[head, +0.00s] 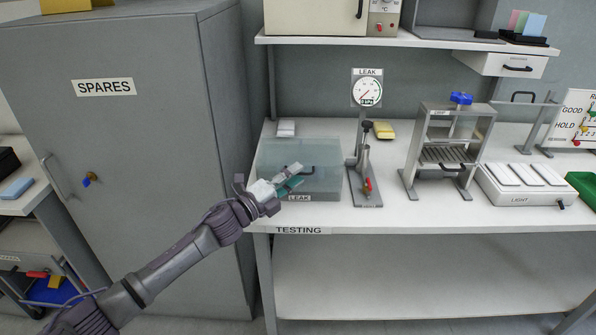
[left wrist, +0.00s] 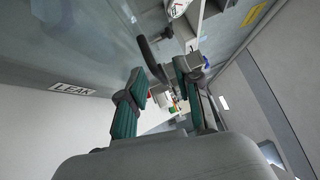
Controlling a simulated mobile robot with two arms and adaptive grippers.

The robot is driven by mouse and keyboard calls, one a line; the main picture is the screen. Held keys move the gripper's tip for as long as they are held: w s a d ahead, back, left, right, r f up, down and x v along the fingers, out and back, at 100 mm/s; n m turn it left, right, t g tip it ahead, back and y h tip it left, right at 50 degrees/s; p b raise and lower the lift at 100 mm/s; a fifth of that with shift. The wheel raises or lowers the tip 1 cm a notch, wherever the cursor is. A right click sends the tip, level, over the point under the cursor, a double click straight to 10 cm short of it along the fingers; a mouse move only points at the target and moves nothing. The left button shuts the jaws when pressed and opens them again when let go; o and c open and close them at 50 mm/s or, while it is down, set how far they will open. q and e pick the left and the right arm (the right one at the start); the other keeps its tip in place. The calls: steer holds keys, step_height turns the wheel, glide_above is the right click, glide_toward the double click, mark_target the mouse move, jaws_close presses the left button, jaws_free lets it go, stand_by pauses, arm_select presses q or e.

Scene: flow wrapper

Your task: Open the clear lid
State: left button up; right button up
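The clear lid (head: 285,155) is a see-through bluish cover on the box labelled LEAK, at the left of the testing bench. It looks shut. Its dark bar handle (head: 308,168) is on the front. My left gripper (head: 293,177) is in front of the lid, close to the handle. In the left wrist view, its two teal-padded fingers (left wrist: 161,82) stand apart with nothing clearly between them. The dark curved handle (left wrist: 148,52) shows just beyond the fingertips; I cannot tell whether they touch. My right gripper is not in view.
Right of the box stand a clamp stand (head: 367,180), a dial gauge (head: 367,91), a metal frame rig (head: 447,150) and a white light box (head: 528,184). A grey SPARES cabinet (head: 120,150) stands close on the left. A shelf (head: 430,42) overhangs the bench.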

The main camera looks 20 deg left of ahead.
arm_select(q)
steer(key=shift+x, duration=0.75)
jaws_close()
